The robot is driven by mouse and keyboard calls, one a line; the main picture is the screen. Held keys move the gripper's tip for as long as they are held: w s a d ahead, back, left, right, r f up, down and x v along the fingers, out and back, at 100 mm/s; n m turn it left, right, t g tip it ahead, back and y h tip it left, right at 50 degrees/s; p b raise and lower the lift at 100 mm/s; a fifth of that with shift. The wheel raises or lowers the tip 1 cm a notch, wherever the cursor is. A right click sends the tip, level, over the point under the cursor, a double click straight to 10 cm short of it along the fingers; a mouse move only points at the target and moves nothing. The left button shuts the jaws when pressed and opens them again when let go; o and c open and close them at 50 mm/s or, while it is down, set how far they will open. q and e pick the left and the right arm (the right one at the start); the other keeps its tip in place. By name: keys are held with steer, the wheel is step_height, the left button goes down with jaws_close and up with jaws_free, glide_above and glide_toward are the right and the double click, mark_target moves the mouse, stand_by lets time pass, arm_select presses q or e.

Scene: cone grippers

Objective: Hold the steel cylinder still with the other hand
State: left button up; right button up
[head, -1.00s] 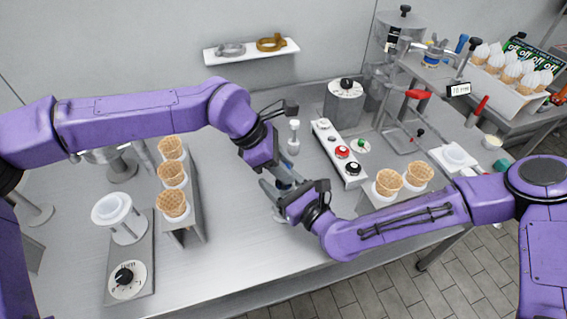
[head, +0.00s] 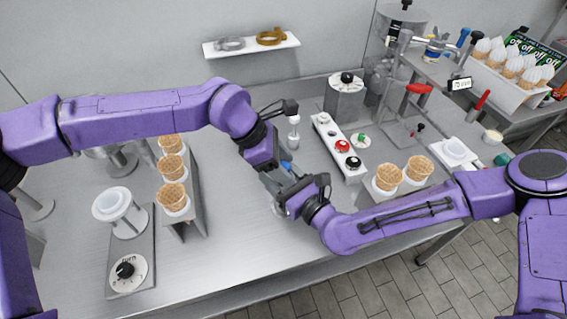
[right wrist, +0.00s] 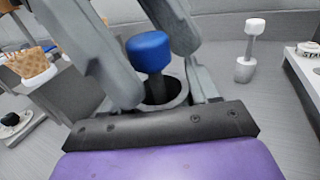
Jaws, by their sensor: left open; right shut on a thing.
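The steel cylinder (right wrist: 178,94) shows in the right wrist view as a grey open-topped tube with a dark bore. A dark rod with a blue knob (right wrist: 148,50) stands up out of it. In the head view the knob (head: 288,167) peeks out between the grippers, and the cylinder is mostly hidden. My right gripper (head: 290,203) is shut on the cylinder, low on the table. My left gripper (head: 284,180) comes down from above and is open. Its two grey fingers stand either side of the knob in the right wrist view, apparently apart from it.
A white-topped post (head: 294,134) stands just behind the grippers. A panel with red and black buttons (head: 341,146) is to their right. A stand of waffle cones (head: 173,196) and a dial plate (head: 127,270) are to the left. The table front is clear.

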arm_select(q)
steer(key=v, duration=1.2)
arm_select(e)
steer(key=o, duration=1.8)
steer(key=shift+o, duration=0.2)
